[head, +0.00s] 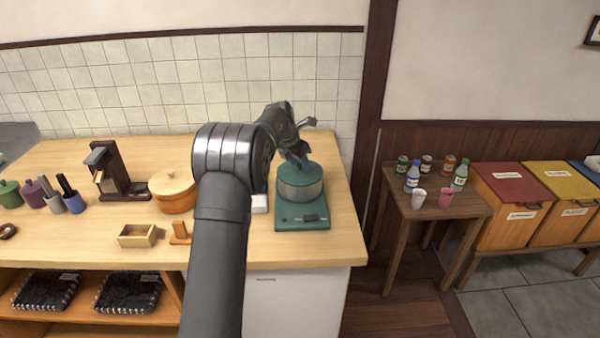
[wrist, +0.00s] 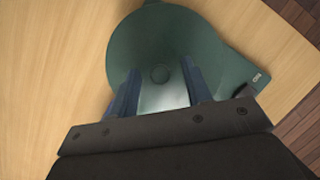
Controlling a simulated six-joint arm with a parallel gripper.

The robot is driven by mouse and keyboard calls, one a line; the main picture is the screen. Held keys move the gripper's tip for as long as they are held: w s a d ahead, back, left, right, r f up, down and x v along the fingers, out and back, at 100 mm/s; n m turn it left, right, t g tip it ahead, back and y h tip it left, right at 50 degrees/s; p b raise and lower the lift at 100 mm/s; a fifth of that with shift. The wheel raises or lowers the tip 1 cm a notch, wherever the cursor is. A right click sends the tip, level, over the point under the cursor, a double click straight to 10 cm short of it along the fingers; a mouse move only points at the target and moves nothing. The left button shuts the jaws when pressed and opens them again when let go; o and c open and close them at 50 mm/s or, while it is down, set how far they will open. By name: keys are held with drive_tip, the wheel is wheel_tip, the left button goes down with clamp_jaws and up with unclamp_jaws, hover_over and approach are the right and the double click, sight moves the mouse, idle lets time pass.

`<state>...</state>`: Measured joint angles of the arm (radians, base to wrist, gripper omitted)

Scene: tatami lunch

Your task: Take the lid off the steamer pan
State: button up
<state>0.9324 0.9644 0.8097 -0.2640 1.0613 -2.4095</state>
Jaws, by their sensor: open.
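The steamer pan (head: 300,191) is a grey pan standing on a dark green hot plate (head: 303,222) near the counter's right end. Its green lid (head: 314,175) sits on top of it. In the wrist view my gripper (wrist: 160,68) is open, with one blue finger on each side of the knob. I cannot tell whether the fingers touch the lid.
An orange lidded pot (head: 173,193), a coffee machine (head: 113,170) and a wooden box (head: 138,236) stand to the left on the counter. The counter's right edge is close to the hot plate. A side table (head: 432,207) with bottles and cups stands beyond a gap.

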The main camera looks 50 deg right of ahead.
clamp_jaws()
